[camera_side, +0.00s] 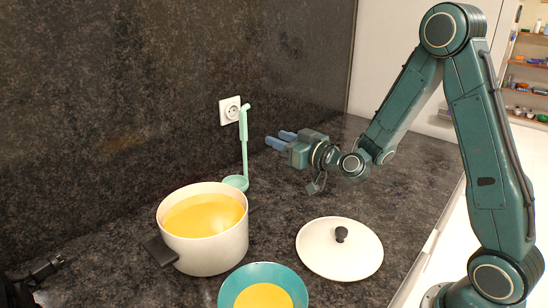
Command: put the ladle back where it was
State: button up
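The mint-green ladle (244,150) is upright behind the pot, near the back wall, with its bowl at the bottom and its hooked handle end at the top. I cannot tell what holds it upright. The white pot (208,253) is full of yellow soup, and its rim is in front of the ladle's bowl. My gripper (278,139) is to the right of the ladle's handle, pointing left toward the wall. Its two blue fingers are apart with nothing visible between them. It appears clear of the ladle.
A teal bowl (229,291) with yellow soup sits in front of the pot. A white lid (318,262) with a dark knob lies on the dark counter to the right. A wall socket (229,107) is behind the ladle. The counter (300,205) between lid and gripper is clear.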

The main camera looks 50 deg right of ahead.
dwell(0.4)
jog(key=s+a+r+n+g+y, duration=0.4)
jog(key=s+a+n+g, duration=0.15)
jog(key=s+a, duration=0.35)
jog(key=s+d+m+g+h, duration=0.2)
jog(key=s+g, duration=0.1)
jog(key=s, duration=0.8)
jog(key=s+d+m+g+h, duration=0.2)
jog(key=s+d+m+g, duration=0.1)
jog(key=s, duration=0.9)
jog(key=shift+g, duration=0.45)
